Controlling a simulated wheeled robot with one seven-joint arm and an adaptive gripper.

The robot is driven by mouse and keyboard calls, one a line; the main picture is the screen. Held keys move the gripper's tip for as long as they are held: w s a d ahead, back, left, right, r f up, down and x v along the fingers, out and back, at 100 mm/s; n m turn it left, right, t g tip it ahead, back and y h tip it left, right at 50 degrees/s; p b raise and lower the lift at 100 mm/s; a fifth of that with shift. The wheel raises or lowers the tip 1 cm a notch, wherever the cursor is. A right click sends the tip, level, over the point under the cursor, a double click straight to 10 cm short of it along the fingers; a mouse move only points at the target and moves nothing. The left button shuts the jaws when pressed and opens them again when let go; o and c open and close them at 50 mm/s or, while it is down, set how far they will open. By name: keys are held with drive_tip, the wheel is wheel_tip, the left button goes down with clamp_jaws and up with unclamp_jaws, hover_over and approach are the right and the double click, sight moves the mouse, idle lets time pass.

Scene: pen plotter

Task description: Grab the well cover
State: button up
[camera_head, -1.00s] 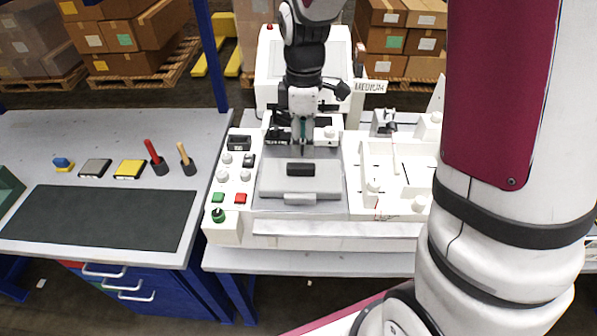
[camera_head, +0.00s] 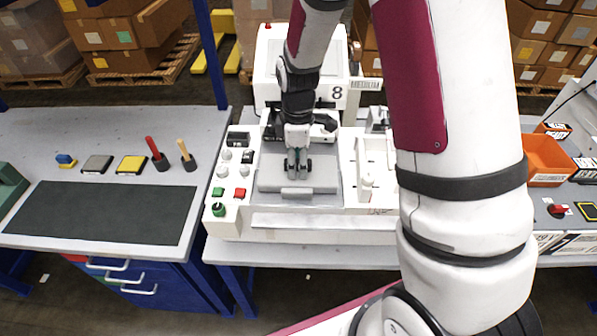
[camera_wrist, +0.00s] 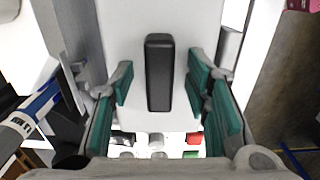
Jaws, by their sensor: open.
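The well cover (camera_head: 267,181) is a light grey flat plate on the white plotter machine. It has a front lip and a black bar handle (camera_wrist: 159,72) on top. In the head view my gripper (camera_head: 298,172) is right over the handle and hides most of it. In the wrist view my gripper (camera_wrist: 160,95) is open, with teal-padded fingers on both sides of the black handle. Gaps show between the pads and the handle, so they appear apart from it.
Red and green buttons and grey knobs (camera_head: 226,171) lie left of the cover on the white machine (camera_head: 325,224). A white fixture (camera_head: 367,187) stands to its right. On the left table are a dark mat (camera_head: 98,213) and small tools. An orange bin (camera_head: 546,158) stands at the right.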

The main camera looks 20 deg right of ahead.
clamp_jaws()
drive_tip(key=shift+r, duration=0.15)
